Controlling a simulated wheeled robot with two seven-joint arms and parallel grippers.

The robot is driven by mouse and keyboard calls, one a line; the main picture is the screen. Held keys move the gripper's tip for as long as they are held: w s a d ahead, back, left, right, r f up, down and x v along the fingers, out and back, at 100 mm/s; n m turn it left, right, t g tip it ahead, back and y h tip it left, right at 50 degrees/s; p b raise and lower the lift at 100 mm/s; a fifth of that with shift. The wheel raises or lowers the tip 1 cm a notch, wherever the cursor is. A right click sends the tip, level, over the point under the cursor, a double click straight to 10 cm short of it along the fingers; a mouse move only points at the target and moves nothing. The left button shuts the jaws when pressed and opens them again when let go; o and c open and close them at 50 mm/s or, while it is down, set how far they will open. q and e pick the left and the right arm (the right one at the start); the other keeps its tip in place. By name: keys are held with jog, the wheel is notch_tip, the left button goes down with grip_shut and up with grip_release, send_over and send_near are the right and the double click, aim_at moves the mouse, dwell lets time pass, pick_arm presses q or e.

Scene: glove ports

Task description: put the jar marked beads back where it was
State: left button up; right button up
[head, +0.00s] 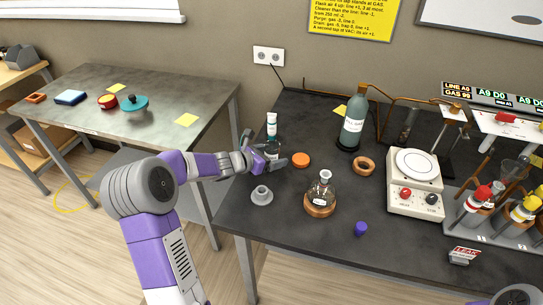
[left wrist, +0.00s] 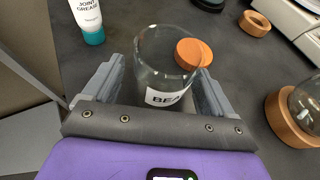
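The clear glass jar with a white label reading "BEA", the rest cut off (left wrist: 160,72), stands upright on the dark bench between the fingers of my left gripper (left wrist: 160,92). In the head view my left gripper (head: 268,160) is low at the bench's left side, with the jar (head: 272,153) partly hidden by its fingers. The fingers are apart, one on each side of the jar, and a gap shows at the left finger. An orange disc (head: 301,160) lies on the bench just right of the jar. My right gripper is out of view.
A joint grease tube (left wrist: 88,18) stands behind the jar. A small grey cup-like piece (head: 262,196), a flask on a cork ring (head: 320,195) and a green gas bottle (head: 354,122) stand nearby. The side table (head: 150,90) at left has free room.

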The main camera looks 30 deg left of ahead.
pick_arm(q)
jog(key=shift+r, duration=0.15)
jog(key=p+v, duration=0.2)
jog(key=v, duration=0.8)
jog(key=shift+s+a+r+p, duration=0.1)
jog(key=shift+s+r+p, duration=0.1)
jog(key=shift+s+p, duration=0.2)
jog(key=shift+s+a+r, duration=0.15)
jog(key=shift+s, duration=0.4)
